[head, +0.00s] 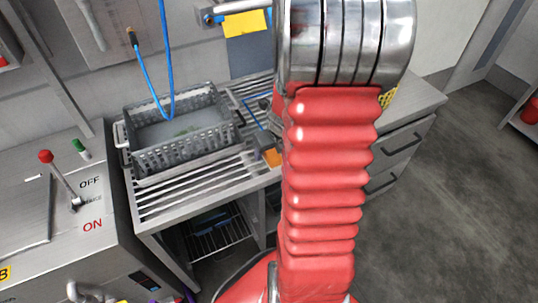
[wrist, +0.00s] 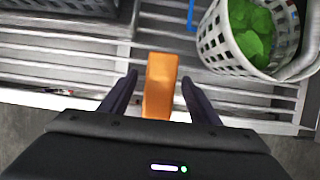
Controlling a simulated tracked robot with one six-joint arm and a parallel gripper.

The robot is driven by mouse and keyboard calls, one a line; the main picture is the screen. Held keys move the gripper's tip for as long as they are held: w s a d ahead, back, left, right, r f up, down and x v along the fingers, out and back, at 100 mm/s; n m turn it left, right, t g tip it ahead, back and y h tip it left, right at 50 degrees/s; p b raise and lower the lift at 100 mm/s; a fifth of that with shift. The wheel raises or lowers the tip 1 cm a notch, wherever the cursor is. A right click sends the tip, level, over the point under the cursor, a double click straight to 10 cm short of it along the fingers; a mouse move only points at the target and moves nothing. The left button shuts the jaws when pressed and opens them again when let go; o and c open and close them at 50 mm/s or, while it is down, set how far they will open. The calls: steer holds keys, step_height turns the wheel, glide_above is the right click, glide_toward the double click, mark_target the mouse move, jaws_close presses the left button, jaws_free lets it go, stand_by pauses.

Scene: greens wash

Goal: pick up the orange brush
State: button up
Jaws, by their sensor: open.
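The orange brush (wrist: 160,82) lies on the slatted metal rack. In the wrist view it sits between the two dark fingers of my gripper (wrist: 160,88), with a gap on each side. My gripper is open. I cannot tell how far the fingers are above the rack. In the head view a small orange part of the brush (head: 272,157) shows left of my red arm, which hides the rest. My gripper is mostly hidden behind the arm there.
A grey basket (head: 180,130) stands left on the slatted rack (head: 200,185). A white basket with green leaves (wrist: 245,40) stands right of the brush in the wrist view. A lever box (head: 70,215) is at far left. Drawers (head: 402,140) are right of my arm.

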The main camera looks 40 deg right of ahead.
steer(key=shift+f, duration=0.25)
steer(key=shift+c, duration=0.7)
steer(key=c, duration=1)
